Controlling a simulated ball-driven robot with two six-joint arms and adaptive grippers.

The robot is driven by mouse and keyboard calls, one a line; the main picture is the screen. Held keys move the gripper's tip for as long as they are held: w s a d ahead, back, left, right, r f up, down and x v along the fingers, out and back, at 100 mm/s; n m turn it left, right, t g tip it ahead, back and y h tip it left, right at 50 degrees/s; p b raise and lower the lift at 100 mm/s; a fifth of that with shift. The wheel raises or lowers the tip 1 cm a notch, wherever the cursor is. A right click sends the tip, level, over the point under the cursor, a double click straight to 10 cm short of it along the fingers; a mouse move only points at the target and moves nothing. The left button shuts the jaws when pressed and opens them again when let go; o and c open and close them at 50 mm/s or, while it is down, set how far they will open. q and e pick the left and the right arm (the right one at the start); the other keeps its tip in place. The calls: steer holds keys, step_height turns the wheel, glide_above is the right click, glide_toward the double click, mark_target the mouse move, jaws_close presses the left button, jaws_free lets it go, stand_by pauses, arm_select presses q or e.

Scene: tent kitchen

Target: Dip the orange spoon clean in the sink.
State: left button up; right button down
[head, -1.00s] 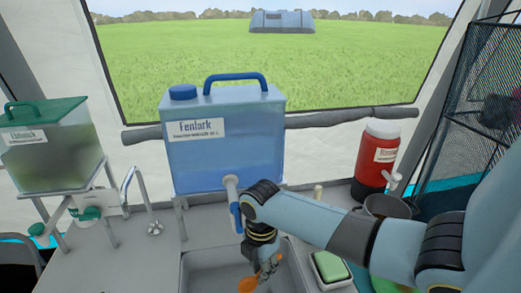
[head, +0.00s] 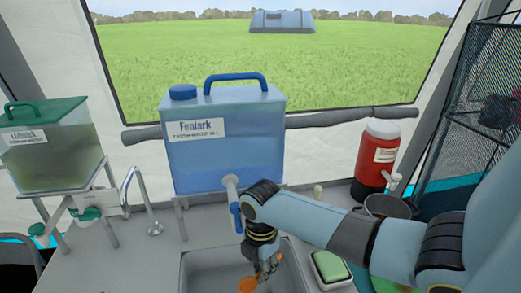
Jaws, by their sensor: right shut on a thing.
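The orange spoon (head: 247,284) shows as a small orange bowl end low in the picture, over the grey sink (head: 208,266). My right gripper (head: 268,272) is shut on the spoon and points down over the sink. The spoon's handle is mostly hidden by the gripper. I cannot tell whether the spoon touches the sink floor or any water. My left gripper is not in view.
A blue water container (head: 226,150) with a tap (head: 235,208) stands behind the sink, close to my right wrist. A green sponge (head: 331,266) in a tray lies right of the sink. A red jug (head: 376,158) and dark pot (head: 388,206) stand further right.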

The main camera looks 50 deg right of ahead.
steer(key=shift+r, duration=0.1)
stand_by(0.4)
step_height(320, 180, up, 2)
steer(key=shift+r+p, duration=0.2)
steer(key=shift+p, duration=0.8)
steer(key=shift+r, duration=0.7)
steer(key=shift+s, duration=0.15)
